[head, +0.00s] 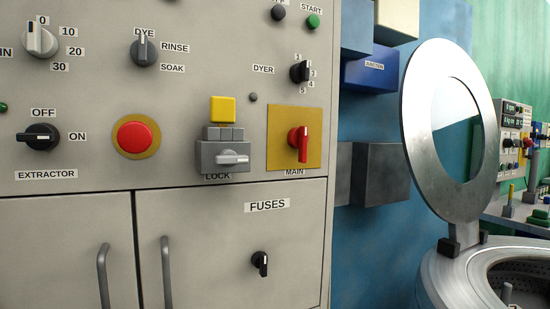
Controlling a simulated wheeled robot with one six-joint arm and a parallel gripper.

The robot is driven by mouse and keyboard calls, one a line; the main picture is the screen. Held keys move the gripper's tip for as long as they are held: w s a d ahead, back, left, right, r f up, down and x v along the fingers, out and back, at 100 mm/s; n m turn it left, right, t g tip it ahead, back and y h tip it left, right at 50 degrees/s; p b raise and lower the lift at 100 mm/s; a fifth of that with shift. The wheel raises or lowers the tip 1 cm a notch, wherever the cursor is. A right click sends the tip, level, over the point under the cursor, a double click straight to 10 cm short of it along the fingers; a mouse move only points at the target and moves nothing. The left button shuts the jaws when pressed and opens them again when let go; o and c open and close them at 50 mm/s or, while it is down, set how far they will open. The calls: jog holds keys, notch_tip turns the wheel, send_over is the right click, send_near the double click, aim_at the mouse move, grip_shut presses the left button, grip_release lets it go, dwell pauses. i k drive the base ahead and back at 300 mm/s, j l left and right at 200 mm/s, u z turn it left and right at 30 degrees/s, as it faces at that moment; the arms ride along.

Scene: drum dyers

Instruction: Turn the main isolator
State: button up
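The main isolator (299,144) is a red rotary handle on a yellow square plate, at the right side of the grey control panel in the head view. A label reading MAIN sits under it. The handle's long part stands roughly upright. Just left of it is a grey lock block (222,157) with a pale lever lying about level and a yellow square piece above it; its label reads LOCK. My gripper does not show in this view, so its state and its distance from the handle cannot be seen.
A red push button (136,137) and the EXTRACTOR knob (39,136) are further left. The DYER selector (300,72) is above the isolator, the FUSES door (232,250) below. A drum with a raised round lid (417,110) stands right of the panel.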

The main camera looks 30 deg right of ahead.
aim_at(298, 139)
jog(key=i+l+z, duration=0.1)
jog(key=i+z, duration=0.7)
jog(key=k+l, duration=0.05)
jog(key=k, duration=0.05)
